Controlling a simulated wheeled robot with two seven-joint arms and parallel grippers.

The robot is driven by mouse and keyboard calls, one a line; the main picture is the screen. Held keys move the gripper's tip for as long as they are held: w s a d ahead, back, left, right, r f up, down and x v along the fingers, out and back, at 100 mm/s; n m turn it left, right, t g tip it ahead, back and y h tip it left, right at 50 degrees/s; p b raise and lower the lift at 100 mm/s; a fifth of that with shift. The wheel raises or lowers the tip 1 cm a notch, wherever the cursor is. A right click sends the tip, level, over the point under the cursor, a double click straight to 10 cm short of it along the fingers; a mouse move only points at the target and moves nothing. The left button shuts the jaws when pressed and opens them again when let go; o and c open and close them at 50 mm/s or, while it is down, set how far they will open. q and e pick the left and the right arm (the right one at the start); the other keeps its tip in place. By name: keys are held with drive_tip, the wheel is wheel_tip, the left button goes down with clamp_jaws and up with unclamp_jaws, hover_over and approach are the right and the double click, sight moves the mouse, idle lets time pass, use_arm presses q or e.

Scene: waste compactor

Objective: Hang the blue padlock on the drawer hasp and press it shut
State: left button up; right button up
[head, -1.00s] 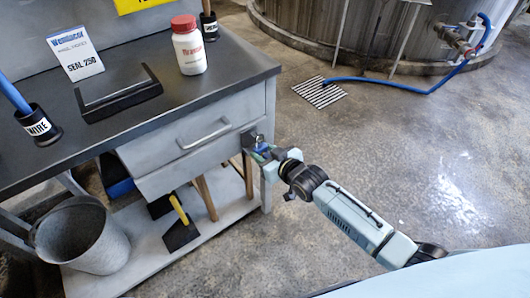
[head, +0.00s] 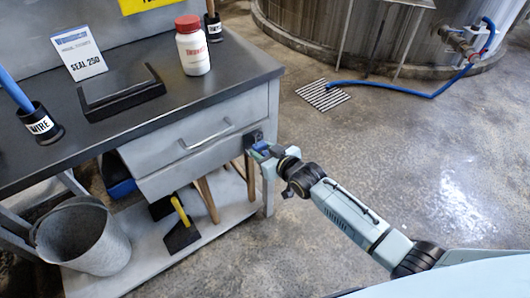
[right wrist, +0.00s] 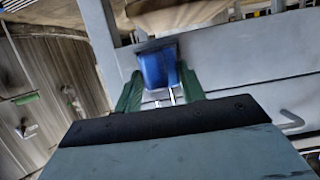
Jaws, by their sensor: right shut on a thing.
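The blue padlock (head: 261,146) is in my right gripper (head: 262,153), at the right end of the grey drawer (head: 190,150). The right wrist view shows the blue padlock body (right wrist: 158,68) between the green fingers of my right gripper (right wrist: 160,92), with two bright shackle legs pointing to the picture's bottom. The dark hasp (head: 252,136) is on the drawer front's right end, right beside the padlock. The gripper and padlock partly cover it. I cannot tell whether the shackle is through the hasp. My left gripper is not in view.
The drawer handle (head: 207,134) is left of the hasp. The dark bench top (head: 130,120) overhangs above, holding a white bottle (head: 193,50), a black tray and a sign. A bucket (head: 82,238) and a yellow-handled tool (head: 181,225) are below.

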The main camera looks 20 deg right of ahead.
drive_tip(key=shift+w+a+b, duration=0.25)
drive_tip(key=shift+w+b, duration=0.05)
drive_tip(key=shift+w, duration=0.25)
drive_tip(key=shift+w+a+b, duration=0.2)
drive_tip(key=shift+w+b, duration=0.05)
drive_tip(key=shift+w, duration=0.3)
drive_tip(key=shift+f, duration=0.2)
idle(0.5)
drive_tip(key=o, duration=1)
drive_tip(key=shift+o, duration=0.2)
drive_tip(key=shift+c, duration=0.4)
